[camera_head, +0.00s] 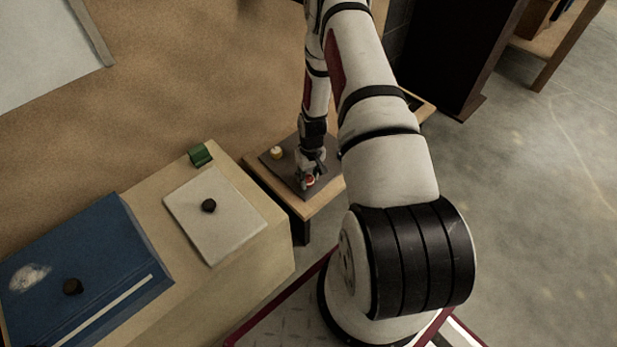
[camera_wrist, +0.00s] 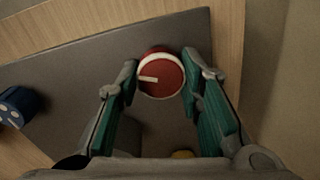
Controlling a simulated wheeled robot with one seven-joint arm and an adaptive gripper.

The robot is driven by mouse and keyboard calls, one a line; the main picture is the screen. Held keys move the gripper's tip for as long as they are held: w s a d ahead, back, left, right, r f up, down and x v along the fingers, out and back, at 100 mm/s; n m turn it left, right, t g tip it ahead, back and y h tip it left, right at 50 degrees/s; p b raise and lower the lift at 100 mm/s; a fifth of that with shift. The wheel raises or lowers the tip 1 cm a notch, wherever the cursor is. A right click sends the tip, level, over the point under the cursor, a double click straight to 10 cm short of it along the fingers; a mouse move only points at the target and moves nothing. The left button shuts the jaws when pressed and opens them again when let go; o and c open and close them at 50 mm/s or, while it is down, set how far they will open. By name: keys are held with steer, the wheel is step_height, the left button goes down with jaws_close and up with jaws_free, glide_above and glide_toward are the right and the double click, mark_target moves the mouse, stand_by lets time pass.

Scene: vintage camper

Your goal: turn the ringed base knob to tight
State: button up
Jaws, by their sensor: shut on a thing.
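The ringed base knob is red with a white ring around it and a white pointer mark; it shows in the wrist view (camera_wrist: 163,84), with the mark pointing left. It stands on a dark grey plate (camera_wrist: 75,80). In the head view the red knob (camera_head: 310,181) is small and partly hidden by my gripper (camera_head: 311,170). My gripper also shows in the wrist view (camera_wrist: 161,72), with green-padded fingers on the left and right sides of the knob, shut on it.
A blue knob (camera_wrist: 18,105) with white marks is at the wrist view's left edge. A yellow-topped knob (camera_head: 276,153) is on the same plate. A pale cabinet (camera_head: 268,262) with a white panel (camera_head: 230,228), a green block (camera_head: 201,154) and a blue case (camera_head: 85,262) stands left.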

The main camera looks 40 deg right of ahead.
mark_target(310, 179)
steer(key=m, duration=0.5)
steer(key=shift+m, duration=0.3)
steer(key=m, duration=0.5)
steer(key=shift+m, duration=0.4)
steer(key=o, duration=1.2)
steer(key=shift+c, duration=0.2)
steer(key=shift+r, duration=0.1)
step_height(310, 179, up, 12)
steer(key=shift+s, duration=0.3)
steer(key=shift+d, duration=0.1)
